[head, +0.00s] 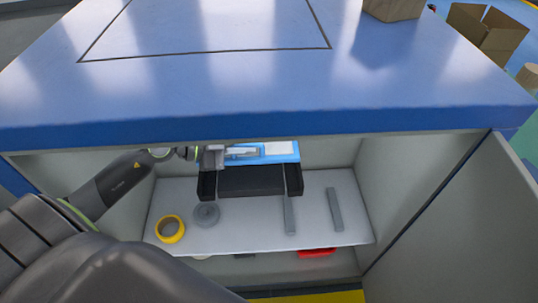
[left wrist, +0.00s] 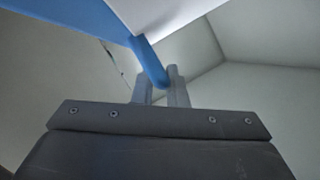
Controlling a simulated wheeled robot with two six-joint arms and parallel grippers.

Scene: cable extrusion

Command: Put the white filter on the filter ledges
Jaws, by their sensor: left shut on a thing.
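The white filter (head: 279,148) shows as a white panel in a blue frame, inside the open cabinet. My left gripper (head: 245,153) reaches in from the left and is shut on the blue frame. In the left wrist view, the fingers (left wrist: 159,88) close around a blue frame edge, with the white panel (left wrist: 168,18) above. In the head view, the filter is above and behind a black holder (head: 250,181) with raised sides; I cannot tell whether they touch. I cannot tell which parts are the filter ledges. My right gripper is not in view.
On the grey shelf (head: 250,235) lie a yellow ring (head: 171,238), a grey round part (head: 206,220) and two grey bars (head: 334,209). A red thing (head: 317,253) is below. The blue bench top (head: 270,85) overhangs the cabinet; an open door (head: 450,225) stands right.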

